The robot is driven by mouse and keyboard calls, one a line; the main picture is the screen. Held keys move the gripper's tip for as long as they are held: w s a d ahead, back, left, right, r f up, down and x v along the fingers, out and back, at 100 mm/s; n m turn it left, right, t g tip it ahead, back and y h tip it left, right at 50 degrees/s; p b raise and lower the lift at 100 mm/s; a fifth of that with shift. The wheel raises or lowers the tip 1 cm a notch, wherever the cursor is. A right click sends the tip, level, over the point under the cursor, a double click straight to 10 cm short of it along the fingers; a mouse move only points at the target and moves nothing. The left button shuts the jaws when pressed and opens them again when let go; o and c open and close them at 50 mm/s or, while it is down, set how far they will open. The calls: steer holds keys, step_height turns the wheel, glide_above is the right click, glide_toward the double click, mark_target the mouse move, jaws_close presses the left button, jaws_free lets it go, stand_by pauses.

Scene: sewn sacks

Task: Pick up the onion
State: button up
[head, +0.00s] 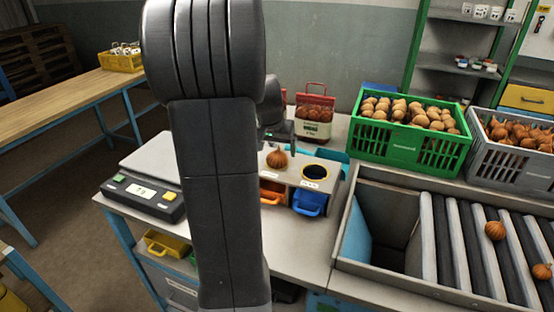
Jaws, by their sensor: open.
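A brown onion (277,158) sits on top of a light box with a dark round hole, near the middle of the table. Two more onions lie on the roller conveyor at the right, one onion (495,230) nearer the middle and another (541,271) at the right edge. My gripper (279,137) is open and shows small and dark just above the onion on the box, apart from it as far as I can tell. My own arm link hides part of the gripper's surroundings and the table to its left.
The box (310,183) has an orange and a blue drawer bin. A scale (143,194) stands left. A green crate (408,134) of potatoes and a grey crate (489,167) of onions stand behind the conveyor (459,247). A red-handled sack (315,113) stands behind the box.

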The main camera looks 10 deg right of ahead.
mark_target(276, 153)
steer(key=p+x, duration=0.1)
steer(key=x, duration=0.3)
steer(key=shift+w+f, duration=0.2)
steer(key=shift+f, duration=0.15)
